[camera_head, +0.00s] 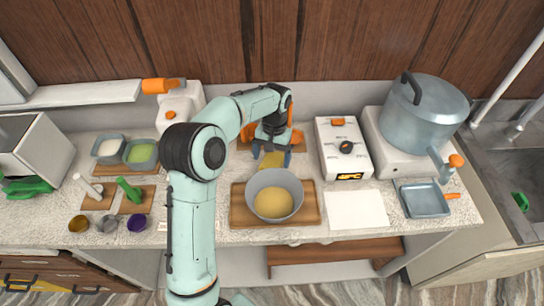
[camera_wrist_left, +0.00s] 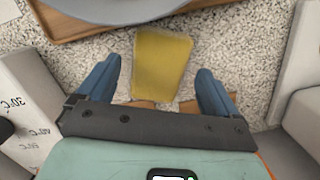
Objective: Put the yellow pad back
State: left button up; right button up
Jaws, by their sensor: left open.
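The yellow pad (camera_head: 270,160) is at the back of the counter, just behind the grey bowl (camera_head: 257,184). In the left wrist view the pad (camera_wrist_left: 161,62) is a flat, roughly rectangular piece between my left gripper's blue fingers, with gaps on both sides. My left gripper (camera_head: 272,157) is open and points down around the pad, holding nothing. Its fingers also show in the left wrist view (camera_wrist_left: 159,72). A wooden board (camera_wrist_left: 191,106) shows partly beneath the gripper; the rest is hidden. My right gripper is not in view.
The bowl of yellow contents stands on a wooden board (camera_head: 238,214) in front of the pad. A white control box (camera_head: 333,163) is to the right, near a large pot (camera_head: 425,115) on a burner. A white sheet (camera_head: 356,209) lies at front right. Several small bowls and tools are left.

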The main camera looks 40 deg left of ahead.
aim_at(274, 157)
pick_arm(q)
notch_tip(274, 157, up, 12)
jog(key=w+p, duration=0.2)
jog(key=shift+a, duration=0.3)
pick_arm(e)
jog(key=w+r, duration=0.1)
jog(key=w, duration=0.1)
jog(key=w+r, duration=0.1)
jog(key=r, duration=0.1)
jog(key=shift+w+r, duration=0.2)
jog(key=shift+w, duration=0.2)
pick_arm(q)
jog(key=shift+s, duration=0.15)
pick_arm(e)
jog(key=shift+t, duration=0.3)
